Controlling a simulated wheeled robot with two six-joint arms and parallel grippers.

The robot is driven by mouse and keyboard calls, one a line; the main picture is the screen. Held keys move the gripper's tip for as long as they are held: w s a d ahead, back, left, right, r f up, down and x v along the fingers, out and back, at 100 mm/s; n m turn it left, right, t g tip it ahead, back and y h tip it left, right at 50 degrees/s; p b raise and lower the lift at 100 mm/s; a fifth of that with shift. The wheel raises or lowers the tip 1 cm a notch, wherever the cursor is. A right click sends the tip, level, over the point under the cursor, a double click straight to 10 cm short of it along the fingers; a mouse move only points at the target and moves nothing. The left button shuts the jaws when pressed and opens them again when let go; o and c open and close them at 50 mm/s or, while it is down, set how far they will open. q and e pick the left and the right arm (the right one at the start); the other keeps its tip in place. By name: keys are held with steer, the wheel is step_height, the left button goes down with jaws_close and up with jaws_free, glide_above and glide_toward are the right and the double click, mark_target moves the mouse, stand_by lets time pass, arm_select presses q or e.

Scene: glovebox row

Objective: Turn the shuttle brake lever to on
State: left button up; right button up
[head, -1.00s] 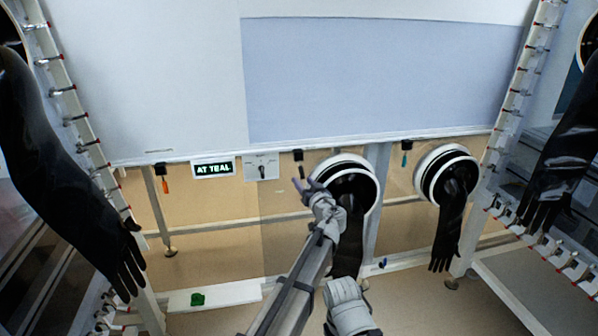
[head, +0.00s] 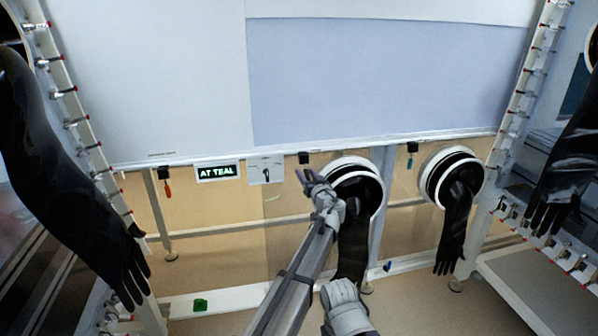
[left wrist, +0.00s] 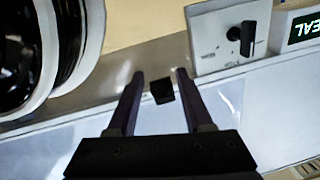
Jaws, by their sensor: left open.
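The brake lever (head: 267,175) is a small black handle on a white plate (head: 254,178) under the long ledge, right of a lit sign. In the left wrist view the lever (left wrist: 245,37) shows at upper right on its plate (left wrist: 206,38); the plate's markings are too small to read. My left gripper (head: 306,178) is open and empty, right of the plate and apart from the lever. In the left wrist view its fingers (left wrist: 158,74) point towards the ledge, with a black clip showing between them. My right gripper is not in view.
The sign (head: 218,172) reads "AT TEAL". A black clip (head: 303,157) hangs by the gripper. A round glove port (head: 375,170) with a hanging black glove is close on the right; another port (head: 428,180) stands farther right. A green object (head: 200,305) lies on the low shelf.

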arm_select(q)
steer(key=shift+x, duration=1.1)
jaws_close()
stand_by(0.6)
